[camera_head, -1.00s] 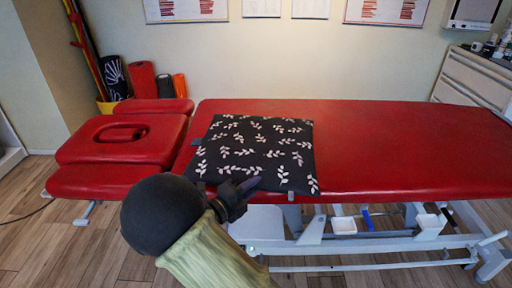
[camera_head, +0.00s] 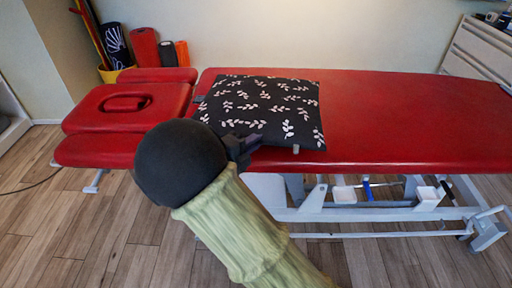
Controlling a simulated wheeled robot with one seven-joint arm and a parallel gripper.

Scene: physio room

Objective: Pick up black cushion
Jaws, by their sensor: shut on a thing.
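The black cushion (camera_head: 268,104) with a white leaf pattern lies on the left part of the red treatment table (camera_head: 400,120), its near edge at the table's front edge. My gripper (camera_head: 250,143) is at the cushion's near left edge and is shut on it. My arm's dark round joint and green-sleeved link hide part of the gripper, so the fingertips are only partly visible. The cushion looks a little puffed and still lies over the table; I cannot tell whether it is clear of the surface.
The table's red headrest section (camera_head: 125,105) with a face hole is at the left. A white drawer cabinet (camera_head: 478,55) is at the back right. The table's right half is bare. White frame parts (camera_head: 345,194) show below.

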